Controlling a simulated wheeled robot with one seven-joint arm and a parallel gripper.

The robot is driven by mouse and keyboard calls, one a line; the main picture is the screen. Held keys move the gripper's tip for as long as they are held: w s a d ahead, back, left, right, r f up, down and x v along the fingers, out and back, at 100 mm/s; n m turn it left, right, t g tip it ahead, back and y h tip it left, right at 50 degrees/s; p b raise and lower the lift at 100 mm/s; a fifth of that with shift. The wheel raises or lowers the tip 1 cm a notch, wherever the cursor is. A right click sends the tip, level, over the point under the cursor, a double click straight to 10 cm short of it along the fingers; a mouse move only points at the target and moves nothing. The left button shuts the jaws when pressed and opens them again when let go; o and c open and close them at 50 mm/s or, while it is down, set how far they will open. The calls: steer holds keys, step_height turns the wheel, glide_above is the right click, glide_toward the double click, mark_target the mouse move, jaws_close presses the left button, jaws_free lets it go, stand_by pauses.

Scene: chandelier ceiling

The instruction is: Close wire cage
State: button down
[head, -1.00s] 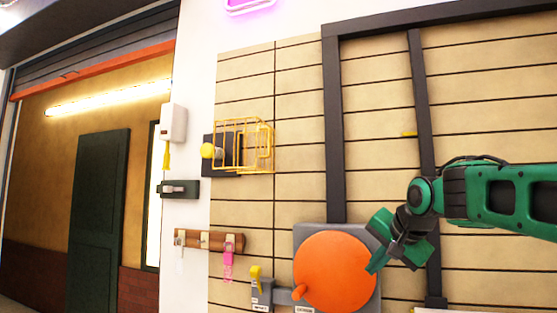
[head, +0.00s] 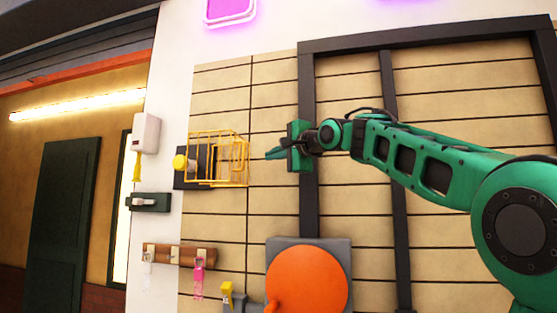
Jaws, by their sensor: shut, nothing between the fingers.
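The yellow wire cage (head: 217,184) is fixed to a dark plate (head: 182,181) on the slatted wall, left of centre. A yellow round knob (head: 180,162) shows at the cage's left side, partly seen by the wires. The thin wires overlap, so I cannot tell the exact angle of the cage's door. My green gripper (head: 272,154) is to the right of the cage at about its height, fingers pointing left. It is shut and empty, with a small gap in the picture between its fingertips and the cage's right edge.
Below are a hook rack (head: 181,256) with a pink tag (head: 198,278) and a large orange disc (head: 306,281). A white box (head: 146,132) and a dark green handle unit (head: 147,202) hang left of the cage. Dark beams (head: 307,215) frame the wall on the right.

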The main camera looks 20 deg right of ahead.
steer(key=w+a, duration=0.3)
steer(key=a, duration=0.2)
steer(key=shift+w, duration=0.25)
